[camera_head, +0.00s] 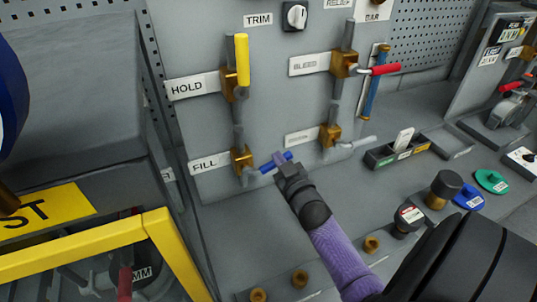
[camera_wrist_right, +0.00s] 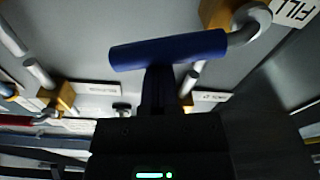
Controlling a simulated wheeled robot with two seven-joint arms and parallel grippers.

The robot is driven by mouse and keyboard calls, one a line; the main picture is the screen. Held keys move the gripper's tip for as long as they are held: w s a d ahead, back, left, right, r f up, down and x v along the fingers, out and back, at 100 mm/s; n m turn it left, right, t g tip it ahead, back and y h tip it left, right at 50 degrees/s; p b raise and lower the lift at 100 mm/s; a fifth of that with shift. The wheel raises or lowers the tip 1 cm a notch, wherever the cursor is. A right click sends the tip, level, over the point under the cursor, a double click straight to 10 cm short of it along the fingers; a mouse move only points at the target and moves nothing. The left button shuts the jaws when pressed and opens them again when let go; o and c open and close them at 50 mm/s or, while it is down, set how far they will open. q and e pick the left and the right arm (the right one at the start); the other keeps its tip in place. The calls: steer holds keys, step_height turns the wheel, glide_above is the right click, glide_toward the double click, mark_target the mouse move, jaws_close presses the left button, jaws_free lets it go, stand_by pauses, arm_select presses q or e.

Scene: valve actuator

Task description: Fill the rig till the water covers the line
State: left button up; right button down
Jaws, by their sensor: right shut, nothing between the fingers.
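The FILL valve's blue handle (camera_head: 268,167) points to the right from its brass body (camera_head: 241,160) on the grey panel. It also shows large in the right wrist view (camera_wrist_right: 190,47). My right gripper (camera_head: 284,165) is shut and empty, its fingertips at the blue handle; the wrist view shows them against the bar's edge, and I cannot tell if they press on it. A vertical blue tube (camera_head: 373,92) between brass fittings stands right of the BLEED valve; I cannot make out a line or water level on it. My left gripper is out of view.
Above FILL, the HOLD valve's yellow handle (camera_head: 242,60) points up. The BLEED valve's red handle (camera_head: 386,69) points right. A grey handle (camera_head: 356,142) sits lower right. A yellow frame (camera_head: 90,243) stands at lower left. Knobs and buttons, including a green one (camera_head: 491,180), cover the right ledge.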

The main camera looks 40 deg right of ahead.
steer(key=f+m, duration=0.1)
steer(key=d+f+m, duration=0.1)
steer(key=m, duration=0.1)
steer(key=shift+s+f+m+b, duration=0.1)
steer(key=shift+s+m+b, duration=0.05)
steer(key=shift+m+b, duration=0.2)
stand_by(0.4)
steer(key=r+p, duration=0.2)
steer(key=w+r+p, duration=0.1)
steer(key=r+p, duration=0.1)
steer(key=shift+r, duration=0.4)
steer(key=f+v, duration=0.1)
steer(key=v, duration=0.9)
